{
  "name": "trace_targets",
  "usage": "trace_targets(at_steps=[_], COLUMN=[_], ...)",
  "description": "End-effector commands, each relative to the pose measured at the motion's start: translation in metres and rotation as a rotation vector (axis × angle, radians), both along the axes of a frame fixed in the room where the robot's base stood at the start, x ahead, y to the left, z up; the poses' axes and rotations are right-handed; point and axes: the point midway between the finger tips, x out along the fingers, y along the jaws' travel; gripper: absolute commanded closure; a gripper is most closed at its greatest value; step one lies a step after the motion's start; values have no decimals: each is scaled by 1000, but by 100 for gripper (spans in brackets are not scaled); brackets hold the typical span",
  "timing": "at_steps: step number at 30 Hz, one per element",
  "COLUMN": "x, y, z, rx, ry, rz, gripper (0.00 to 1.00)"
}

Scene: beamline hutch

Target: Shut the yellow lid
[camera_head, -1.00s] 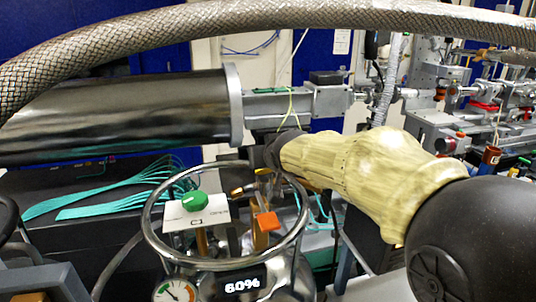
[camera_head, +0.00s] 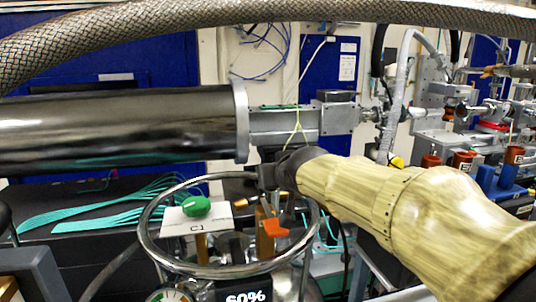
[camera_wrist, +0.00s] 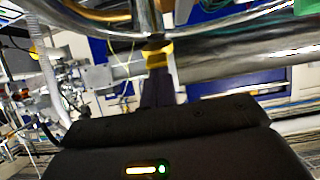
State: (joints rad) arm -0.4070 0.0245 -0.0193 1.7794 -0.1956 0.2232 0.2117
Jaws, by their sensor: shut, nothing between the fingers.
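I cannot make out a yellow lid for certain. An orange handle (camera_head: 274,228) on a brass valve is just below the gripper. My arm hides what lies behind it.
A green knob (camera_head: 196,205) on a white plate sits inside the ring. A large steel cylinder (camera_head: 120,130) lies behind, and a braided hose (camera_head: 270,20) arches overhead. Beamline equipment (camera_head: 490,115) crowds the right. Teal ribbon cables (camera_head: 110,208) lie at left.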

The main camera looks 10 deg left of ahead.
Motion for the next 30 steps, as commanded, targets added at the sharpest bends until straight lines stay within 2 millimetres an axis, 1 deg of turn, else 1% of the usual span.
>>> trace_targets(at_steps=[1, 6, 22, 30], x=[-1, -4, -4, 4], y=[-1, -1, -1, 2], z=[-4, -7, -7, -7], rx=[0, 0, 0, 0], ry=[-1, 0, 0, 1], rz=[0, 0, 0, 0], gripper=[100, 100, 100, 100])
